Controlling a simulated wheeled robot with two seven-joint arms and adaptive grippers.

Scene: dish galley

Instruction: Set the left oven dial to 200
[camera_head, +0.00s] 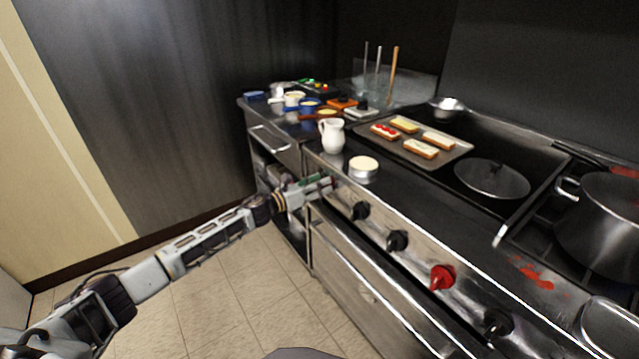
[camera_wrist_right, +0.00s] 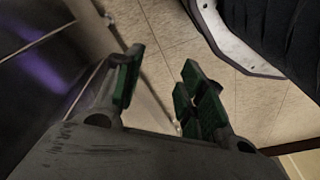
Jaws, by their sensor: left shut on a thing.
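My left gripper (camera_head: 324,184) reaches in from the left to the left end of the stove's front control panel. Its fingers are shut on the left oven dial, which they hide almost wholly. The dial's pointer and numbers cannot be read. Further right along the panel are a black knob (camera_head: 361,210), a second black knob (camera_head: 397,240), a red knob (camera_head: 442,277) and another black knob (camera_head: 497,322). My right gripper (camera_wrist_right: 163,68) shows in the right wrist view, open, with nothing between its green-padded fingers, above the tiled floor.
A white jug (camera_head: 331,135) and a round pale-topped tin (camera_head: 363,168) stand on the counter edge above the panel. A tray (camera_head: 455,153) of topped slices, a lid (camera_head: 491,179) and a large pot (camera_head: 600,225) lie behind. An oven handle (camera_head: 365,270) runs below. The floor (camera_head: 235,290) is clear.

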